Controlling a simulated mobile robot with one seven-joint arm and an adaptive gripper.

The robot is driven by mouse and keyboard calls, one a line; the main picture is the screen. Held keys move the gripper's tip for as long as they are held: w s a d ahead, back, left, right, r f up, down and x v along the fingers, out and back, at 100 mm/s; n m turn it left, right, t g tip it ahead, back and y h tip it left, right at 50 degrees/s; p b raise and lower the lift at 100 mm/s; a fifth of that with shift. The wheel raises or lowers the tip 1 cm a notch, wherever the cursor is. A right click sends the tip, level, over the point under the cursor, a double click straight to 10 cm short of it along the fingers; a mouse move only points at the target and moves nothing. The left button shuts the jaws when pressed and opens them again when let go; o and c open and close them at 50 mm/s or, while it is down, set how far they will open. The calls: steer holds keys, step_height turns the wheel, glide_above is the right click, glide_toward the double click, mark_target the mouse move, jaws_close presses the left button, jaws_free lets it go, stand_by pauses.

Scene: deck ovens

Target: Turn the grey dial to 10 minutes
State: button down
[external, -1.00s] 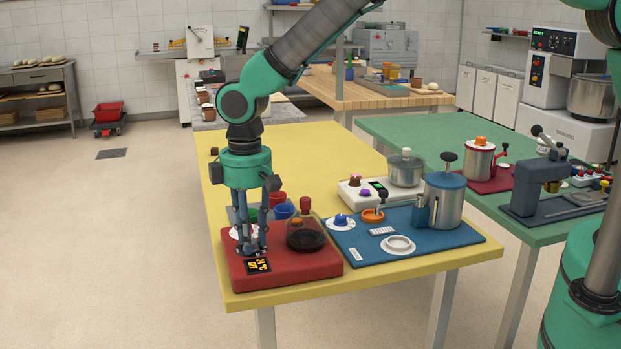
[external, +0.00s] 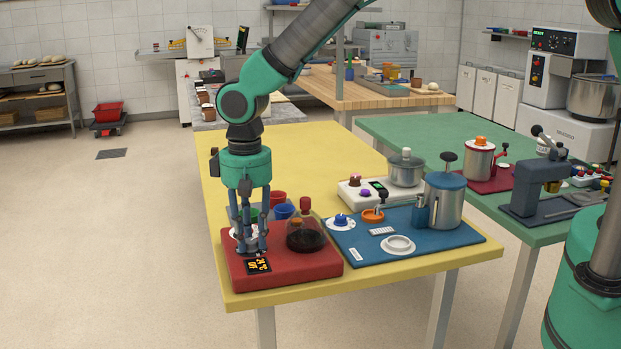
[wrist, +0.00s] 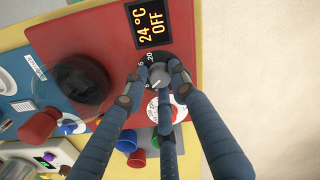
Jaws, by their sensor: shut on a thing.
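The grey dial (wrist: 158,74) sits on the red base unit (external: 308,264), with small white numbers, including a 20, beside it in the wrist view. My gripper (external: 249,250) points straight down over the front left of this unit. In the wrist view its three blue fingers (wrist: 160,82) are closed around the dial, which they partly cover. A pale line shows on the dial's top, but I cannot tell which number it meets. The unit's display (wrist: 150,20) reads 24 °C and OFF.
A dark glass carafe with a red knob (external: 305,236) stands on the same unit, right of my gripper. A white round scale (wrist: 178,112) lies close behind the fingers. A blue mat (external: 440,246) with a metal canister is further right.

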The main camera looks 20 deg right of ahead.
mark_target(251, 240)
steer(key=m+p, duration=0.1)
steer(key=m, duration=0.2)
steer(key=shift+m, duration=0.3)
steer(key=shift+m+p, duration=0.4)
steer(key=shift+m, duration=1.4)
steer(key=c, duration=1.4)
jaws_free()
steer(key=shift+r, duration=0.1)
step_height(251, 240, up, 12)
